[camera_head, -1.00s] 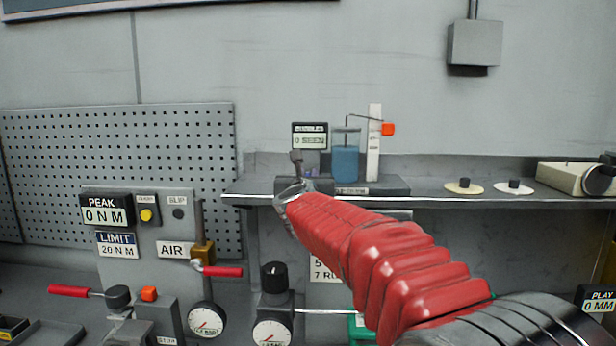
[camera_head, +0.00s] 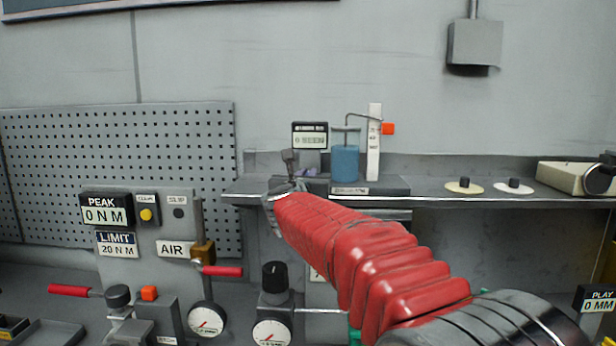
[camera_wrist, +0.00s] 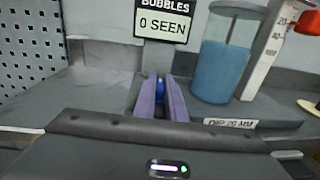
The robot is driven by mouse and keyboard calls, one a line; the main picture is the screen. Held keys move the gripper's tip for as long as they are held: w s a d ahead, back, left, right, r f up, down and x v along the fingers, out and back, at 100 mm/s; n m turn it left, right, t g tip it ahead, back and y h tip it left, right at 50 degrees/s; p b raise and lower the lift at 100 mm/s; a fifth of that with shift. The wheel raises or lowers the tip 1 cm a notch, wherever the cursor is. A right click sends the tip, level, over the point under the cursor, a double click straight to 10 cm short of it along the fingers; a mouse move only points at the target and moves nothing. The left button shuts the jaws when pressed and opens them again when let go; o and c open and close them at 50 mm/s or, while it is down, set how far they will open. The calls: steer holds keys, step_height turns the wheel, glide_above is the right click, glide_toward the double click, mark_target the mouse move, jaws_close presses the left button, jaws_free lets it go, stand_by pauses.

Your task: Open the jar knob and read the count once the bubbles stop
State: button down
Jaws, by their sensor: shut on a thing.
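The jar (camera_head: 345,162) holds blue liquid and stands upright on a grey base on the back shelf; it is larger in the wrist view (camera_wrist: 220,66). The bubble counter (camera_wrist: 163,20) left of it reads "0 SEEN"; it also shows in the head view (camera_head: 309,135). My gripper (camera_wrist: 161,92) reaches in below the counter, left of the jar. Its two purple fingers are shut on a small blue part (camera_wrist: 160,88), seemingly the jar knob, mostly hidden between them. I see no clear bubbles in the liquid.
Pale discs (camera_head: 464,186) lie further right on the shelf. The gauge panel (camera_head: 150,240) stands at lower left.

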steer(key=shift+a+f+m+g+h, duration=0.1)
steer(key=shift+m+g+h, duration=0.4)
steer(key=shift+m+h, duration=0.9)
steer(key=shift+a+m+g+h, duration=0.1)
steer(key=shift+m+g+h, duration=0.55)
steer(key=shift+h, duration=1.25)
steer(key=shift+m+g+h, duration=0.35)
steer(key=shift+m+h, duration=0.4)
steer(key=shift+h, duration=0.05)
steer(key=shift+m+g+h, duration=0.6)
steer(key=shift+m+h, duration=0.1)
steer(key=shift+h, duration=0.2)
steer(key=c, duration=1.8)
jaws_free()
steer(key=shift+d, duration=0.1)
steer(key=v, duration=1.3)
steer(key=shift+s+a, duration=0.25)
